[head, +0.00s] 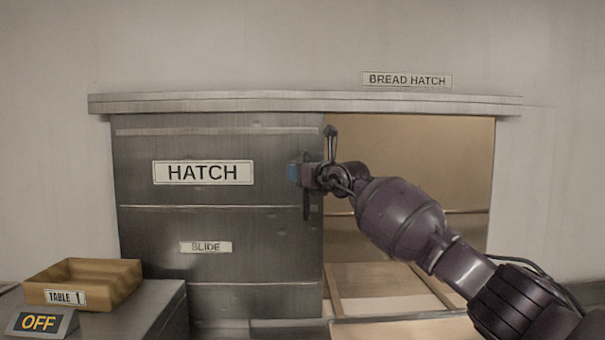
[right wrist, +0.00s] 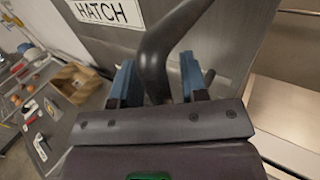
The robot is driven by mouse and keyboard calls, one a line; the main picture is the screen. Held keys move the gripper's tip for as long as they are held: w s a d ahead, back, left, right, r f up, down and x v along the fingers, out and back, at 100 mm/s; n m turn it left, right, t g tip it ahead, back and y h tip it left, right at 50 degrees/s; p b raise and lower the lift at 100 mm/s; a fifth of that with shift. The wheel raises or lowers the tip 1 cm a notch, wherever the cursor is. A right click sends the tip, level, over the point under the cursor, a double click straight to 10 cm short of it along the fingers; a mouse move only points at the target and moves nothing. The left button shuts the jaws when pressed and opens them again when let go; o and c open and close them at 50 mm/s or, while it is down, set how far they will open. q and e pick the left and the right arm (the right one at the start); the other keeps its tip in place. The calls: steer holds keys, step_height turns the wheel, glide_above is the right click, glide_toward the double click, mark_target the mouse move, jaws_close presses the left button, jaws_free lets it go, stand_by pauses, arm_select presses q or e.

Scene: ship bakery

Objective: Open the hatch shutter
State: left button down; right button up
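The hatch shutter (head: 265,230) is a grey metal panel with HATCH and SLIDE labels. It stands at the left under the rail, and the opening (head: 420,150) to its right is uncovered. A dark upright handle (head: 331,143) is at the shutter's right edge; it also shows in the right wrist view (right wrist: 156,60). My right gripper (head: 298,173) is at this handle. In the right wrist view its blue fingers (right wrist: 158,82) stand apart on both sides of the handle, with gaps visible, so it looks open around it. My left gripper is not in view.
A rail (head: 300,103) runs above the shutter, under a BREAD HATCH sign (head: 407,80). A wooden TABLE 1 box (head: 115,285) and an OFF sign (head: 40,322) are on the counter at lower left. A wooden frame lies inside the opening.

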steer(key=shift+d, duration=0.1)
steer(key=shift+v, duration=0.75)
steer(key=b+v, duration=0.2)
steer(key=v, duration=0.7)
steer(key=shift+s, duration=0.15)
